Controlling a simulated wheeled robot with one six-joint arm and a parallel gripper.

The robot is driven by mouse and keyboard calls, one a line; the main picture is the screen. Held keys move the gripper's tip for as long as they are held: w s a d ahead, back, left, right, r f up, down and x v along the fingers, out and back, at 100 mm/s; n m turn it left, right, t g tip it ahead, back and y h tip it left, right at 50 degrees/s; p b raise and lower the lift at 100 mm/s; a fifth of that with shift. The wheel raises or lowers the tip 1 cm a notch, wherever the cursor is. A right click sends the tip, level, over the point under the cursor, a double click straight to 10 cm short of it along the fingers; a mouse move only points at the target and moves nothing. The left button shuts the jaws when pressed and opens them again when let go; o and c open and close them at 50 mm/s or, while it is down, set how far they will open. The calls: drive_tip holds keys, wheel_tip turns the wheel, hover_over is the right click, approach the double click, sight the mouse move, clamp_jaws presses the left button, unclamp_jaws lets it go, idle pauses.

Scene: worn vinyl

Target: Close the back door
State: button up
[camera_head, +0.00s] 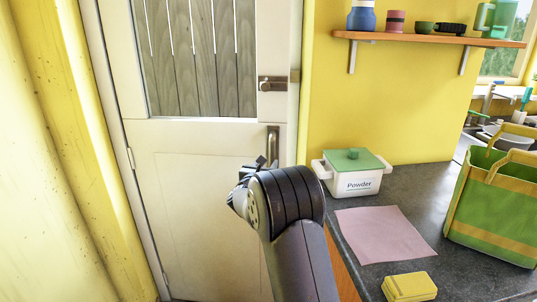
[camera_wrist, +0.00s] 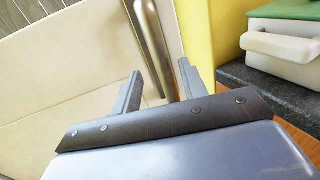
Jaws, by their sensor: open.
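The white back door (camera_head: 195,190) has a window in its upper half and hinges on its left side. It stands in or close to its frame; I cannot tell whether it is fully shut. A metal latch (camera_head: 272,84) and a vertical bar handle (camera_head: 273,140) are near its right edge. My gripper (camera_head: 258,163) is in front of the door by the handle, partly hidden by my wrist. In the wrist view my gripper (camera_wrist: 160,80) is open, and the handle (camera_wrist: 152,35) shows beyond and between the fingers. I cannot tell whether they touch it.
A dark counter (camera_head: 455,262) on the right holds a white powder box (camera_head: 352,184) with a green lid, a pink cloth (camera_head: 385,234), a yellow box (camera_head: 409,287) and a green bag (camera_head: 495,205). A shelf (camera_head: 430,39) hangs above. A yellow wall (camera_head: 50,150) is on the left.

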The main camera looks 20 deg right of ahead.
sight(271, 157)
drive_tip(key=p+x, duration=0.1)
drive_tip(key=x, duration=0.5)
drive_tip(key=shift+w+d+p, duration=0.25)
drive_tip(key=shift+w+p, duration=0.05)
drive_tip(key=shift+p, duration=0.05)
drive_tip(key=shift+c, duration=0.3)
clamp_jaws()
